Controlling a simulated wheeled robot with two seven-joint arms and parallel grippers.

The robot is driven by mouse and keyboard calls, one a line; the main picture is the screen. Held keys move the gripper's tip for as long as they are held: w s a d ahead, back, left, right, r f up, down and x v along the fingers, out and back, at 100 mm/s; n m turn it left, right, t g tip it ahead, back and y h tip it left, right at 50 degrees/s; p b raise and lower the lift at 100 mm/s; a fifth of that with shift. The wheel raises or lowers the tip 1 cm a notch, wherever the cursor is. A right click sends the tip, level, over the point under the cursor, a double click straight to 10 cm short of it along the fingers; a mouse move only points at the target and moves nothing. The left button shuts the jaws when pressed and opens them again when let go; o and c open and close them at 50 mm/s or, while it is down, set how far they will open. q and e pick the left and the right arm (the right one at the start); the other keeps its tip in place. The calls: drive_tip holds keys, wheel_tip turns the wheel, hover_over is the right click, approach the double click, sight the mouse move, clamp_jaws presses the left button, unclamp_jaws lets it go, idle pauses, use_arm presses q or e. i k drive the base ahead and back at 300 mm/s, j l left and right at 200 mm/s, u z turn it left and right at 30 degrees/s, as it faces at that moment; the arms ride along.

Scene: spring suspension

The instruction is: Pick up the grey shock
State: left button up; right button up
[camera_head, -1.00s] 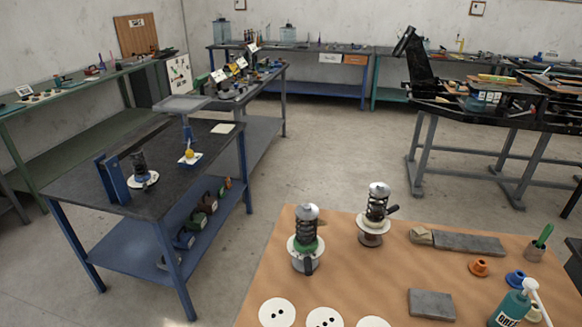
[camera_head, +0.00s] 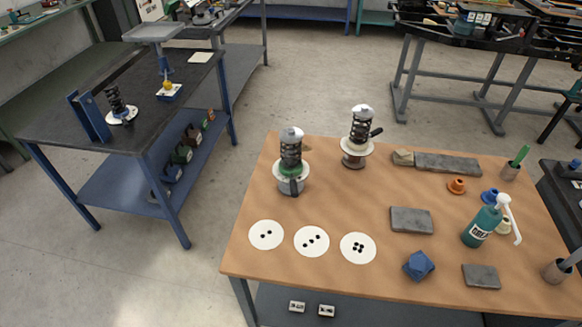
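Two upright spring units stand at the back left of the wooden table. A third dark spring unit (camera_head: 117,105) stands on a white disc on the dark blue-legged bench at left. I cannot tell for sure which is the grey shock. Neither of my grippers is in view.
The wooden table (camera_head: 340,205) holds three white dotted discs (camera_head: 311,241), grey blocks (camera_head: 411,220), a blue block (camera_head: 419,265), a green bottle (camera_head: 481,226) and small cups (camera_head: 456,186). The dark bench (camera_head: 60,140) stands at left. Grey floor (camera_head: 225,190) lies open between them.

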sight(290, 136)
drive_tip(key=k+u, duration=0.25)
drive_tip(key=u, duration=0.2)
drive_tip(key=k+u, duration=0.25)
drive_tip(key=u, duration=0.15)
